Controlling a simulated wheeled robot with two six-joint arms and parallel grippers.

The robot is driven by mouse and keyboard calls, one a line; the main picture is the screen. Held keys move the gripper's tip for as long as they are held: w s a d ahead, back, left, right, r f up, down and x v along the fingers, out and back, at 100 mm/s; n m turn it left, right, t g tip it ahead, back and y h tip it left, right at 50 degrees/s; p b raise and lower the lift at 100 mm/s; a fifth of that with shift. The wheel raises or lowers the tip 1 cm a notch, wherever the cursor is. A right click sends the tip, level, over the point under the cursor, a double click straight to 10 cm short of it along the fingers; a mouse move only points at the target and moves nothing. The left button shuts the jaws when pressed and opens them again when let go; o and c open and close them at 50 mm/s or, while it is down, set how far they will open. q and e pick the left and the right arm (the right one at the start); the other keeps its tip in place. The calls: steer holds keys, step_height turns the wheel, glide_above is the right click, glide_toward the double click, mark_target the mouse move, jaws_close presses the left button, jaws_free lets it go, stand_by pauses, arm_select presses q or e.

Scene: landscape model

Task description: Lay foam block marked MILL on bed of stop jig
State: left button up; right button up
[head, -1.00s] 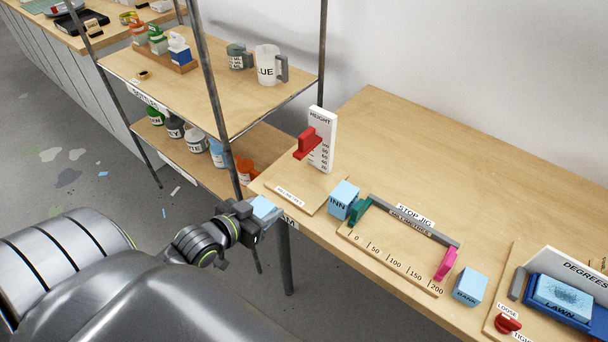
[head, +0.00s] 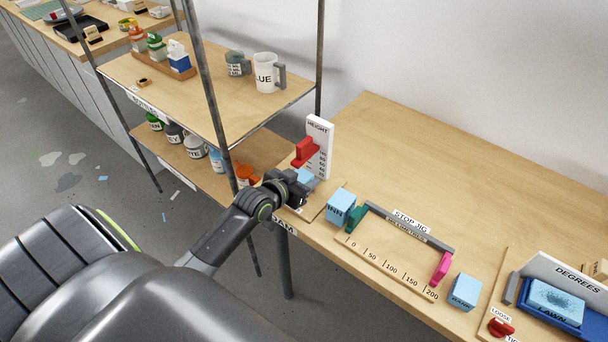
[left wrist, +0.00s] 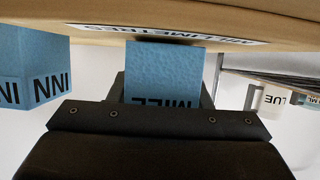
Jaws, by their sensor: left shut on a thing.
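My left gripper (head: 299,187) is shut on the light blue foam block marked MILL (head: 305,177), over the base of the height gauge. In the left wrist view the MILL block (left wrist: 163,68) sits between the jaws, its lettering upside down and partly cut off by the gripper. The stop jig (head: 385,267) lies to the right on the bench, with a grey rail at the back, a green stop (head: 356,218) at the 0 end and a pink stop (head: 440,268) near 200. Its bed between the stops is bare. My right gripper is not in view.
The height gauge (head: 319,138) with a red slider (head: 304,152) stands just behind the gripper. The INN block (head: 340,207) is beside the jig's left end, the BARK block (head: 464,291) by its right end. A DEGREES fixture holds the LAWN block (head: 556,298). A shelf post stands left.

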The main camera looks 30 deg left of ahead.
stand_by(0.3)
arm_select(q)
steer(key=shift+f, duration=0.15)
steer(key=o, duration=1)
steer(key=shift+f+b, duration=0.1)
steer(key=shift+b, duration=0.3)
steer(key=v, duration=1.7)
steer(key=shift+s+a+r, duration=0.2)
steer(key=shift+a, duration=0.05)
